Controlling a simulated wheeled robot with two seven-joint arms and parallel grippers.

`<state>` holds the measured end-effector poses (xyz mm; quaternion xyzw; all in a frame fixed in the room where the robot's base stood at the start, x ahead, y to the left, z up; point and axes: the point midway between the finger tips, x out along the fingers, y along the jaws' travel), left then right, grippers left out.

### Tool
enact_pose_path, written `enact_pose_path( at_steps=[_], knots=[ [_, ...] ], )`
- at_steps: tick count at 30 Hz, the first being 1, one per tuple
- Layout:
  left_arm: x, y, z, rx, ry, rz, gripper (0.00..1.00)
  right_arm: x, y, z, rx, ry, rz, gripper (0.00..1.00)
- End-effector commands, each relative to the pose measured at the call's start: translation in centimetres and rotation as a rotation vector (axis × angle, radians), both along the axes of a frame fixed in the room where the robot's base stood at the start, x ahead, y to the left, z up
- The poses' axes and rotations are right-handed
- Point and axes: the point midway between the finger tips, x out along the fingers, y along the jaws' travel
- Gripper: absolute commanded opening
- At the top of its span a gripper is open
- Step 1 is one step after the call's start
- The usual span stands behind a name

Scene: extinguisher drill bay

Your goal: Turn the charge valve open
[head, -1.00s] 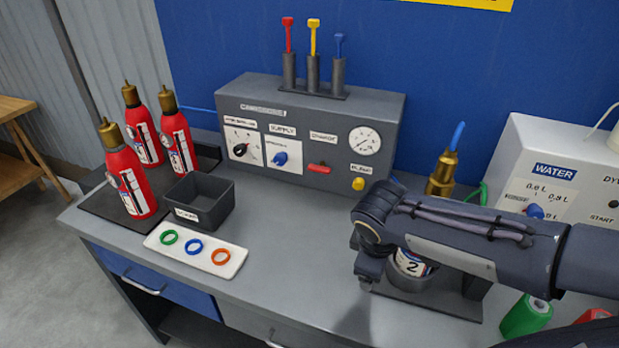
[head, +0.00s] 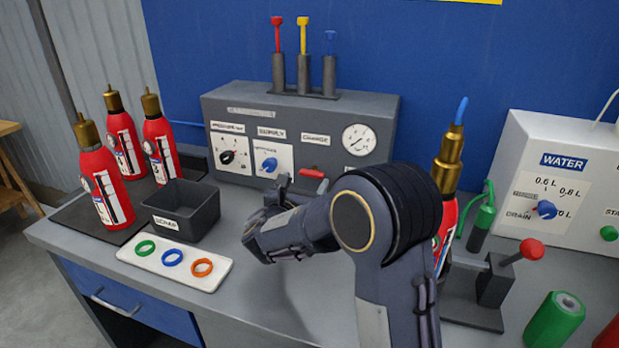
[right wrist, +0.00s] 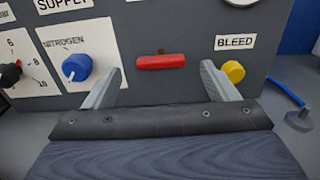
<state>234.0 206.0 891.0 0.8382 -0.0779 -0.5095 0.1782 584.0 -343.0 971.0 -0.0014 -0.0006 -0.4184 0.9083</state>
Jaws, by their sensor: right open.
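The charge valve (head: 312,173) is a red bar handle under the CHARGE label on the grey panel (head: 375,104). In the right wrist view the red handle (right wrist: 160,62) lies level, ahead of and between my finger tips. My right gripper (head: 302,184) is in front of the panel, open and apart from the handle. Its two grey fingers (right wrist: 162,78) are spread wide with nothing between them. In the head view my arm hides part of the panel's lower right. My left gripper is not in view.
A blue nitrogen knob (right wrist: 76,67) is left of the handle and a yellow bleed knob (right wrist: 233,71) right of it. A scrap bin (head: 181,208) and ring tray (head: 150,262) stand left of my arm. A red extinguisher (head: 446,225) stands behind my arm at right.

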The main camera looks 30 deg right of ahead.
Motion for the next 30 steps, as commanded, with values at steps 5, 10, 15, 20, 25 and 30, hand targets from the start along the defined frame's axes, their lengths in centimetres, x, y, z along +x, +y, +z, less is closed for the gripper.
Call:
enact_pose_path(
  at_steps=[5, 10, 15, 20, 25, 30],
  knots=[
    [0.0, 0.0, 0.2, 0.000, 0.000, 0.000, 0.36, 1.8, -2.2, 0.0, 0.001, 0.001, -0.003, 0.80],
    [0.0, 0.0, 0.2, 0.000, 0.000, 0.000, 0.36, 2.7, -3.3, 0.0, 0.001, 0.000, -0.002, 0.80],
    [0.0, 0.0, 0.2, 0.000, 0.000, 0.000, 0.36, 2.9, -3.5, 0.0, 0.001, 0.000, -0.001, 0.80],
    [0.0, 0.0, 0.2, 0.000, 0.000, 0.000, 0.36, 2.9, -3.5, 0.0, 0.003, 0.000, -0.001, 0.76],
    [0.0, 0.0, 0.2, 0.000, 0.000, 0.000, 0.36, 2.9, -3.5, 0.0, 0.003, 0.000, -0.001, 0.54],
    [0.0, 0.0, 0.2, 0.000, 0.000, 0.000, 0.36, 2.9, -3.5, 0.0, 0.003, 0.000, -0.001, 0.35]
  ],
)
